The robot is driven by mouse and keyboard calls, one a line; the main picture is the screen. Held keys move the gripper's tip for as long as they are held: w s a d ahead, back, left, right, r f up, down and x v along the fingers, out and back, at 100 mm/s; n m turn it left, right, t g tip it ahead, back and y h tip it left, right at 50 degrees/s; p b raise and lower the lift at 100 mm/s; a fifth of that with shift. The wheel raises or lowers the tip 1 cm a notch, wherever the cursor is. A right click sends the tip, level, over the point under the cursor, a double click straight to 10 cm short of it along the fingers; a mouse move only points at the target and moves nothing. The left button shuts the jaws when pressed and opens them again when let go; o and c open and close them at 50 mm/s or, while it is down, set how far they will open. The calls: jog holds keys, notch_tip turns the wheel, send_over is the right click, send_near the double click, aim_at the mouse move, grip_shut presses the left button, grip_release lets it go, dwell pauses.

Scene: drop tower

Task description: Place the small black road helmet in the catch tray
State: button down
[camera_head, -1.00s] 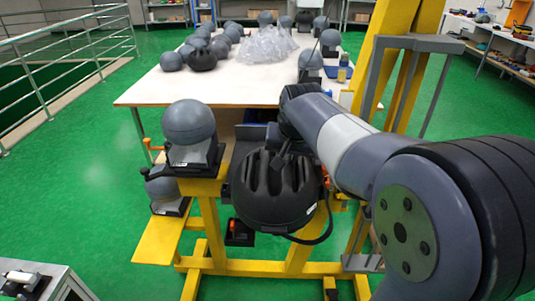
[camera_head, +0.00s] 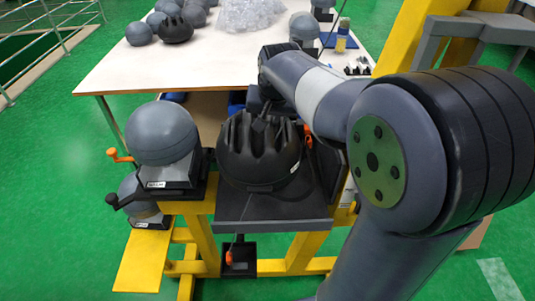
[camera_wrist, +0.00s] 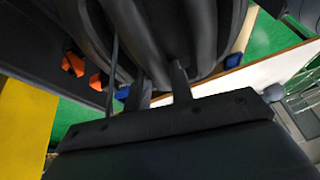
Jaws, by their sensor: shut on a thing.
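The small black road helmet (camera_head: 258,148), ribbed and vented, sits crown up over the dark grey catch tray (camera_head: 272,212) on the yellow frame. Its lower rim looks level with the tray surface, but I cannot tell whether it rests there or hangs just above. My gripper reaches the helmet from behind, mostly hidden by it in the head view. In the wrist view my gripper (camera_wrist: 158,85) is shut on the black shell of the helmet (camera_wrist: 150,35), with the fingers among its ribs.
A grey headform (camera_head: 162,133) on a black base stands just left of the tray, with another lower down (camera_head: 137,192). The white table (camera_head: 200,70) behind holds several headforms, another black helmet (camera_head: 175,30) and clear plastic wrap. A yellow post (camera_head: 425,35) rises at right.

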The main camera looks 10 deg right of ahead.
notch_tip(320, 180, down, 8)
dwell(0.4)
jog(key=shift+f, duration=0.1)
jog(key=c, duration=1.2)
grip_release()
jog(key=shift+s+b, duration=0.1)
jog(key=shift+b, duration=0.2)
jog(key=shift+c, duration=0.2)
jog(key=v, duration=1.2)
jog(key=shift+p, duration=0.35)
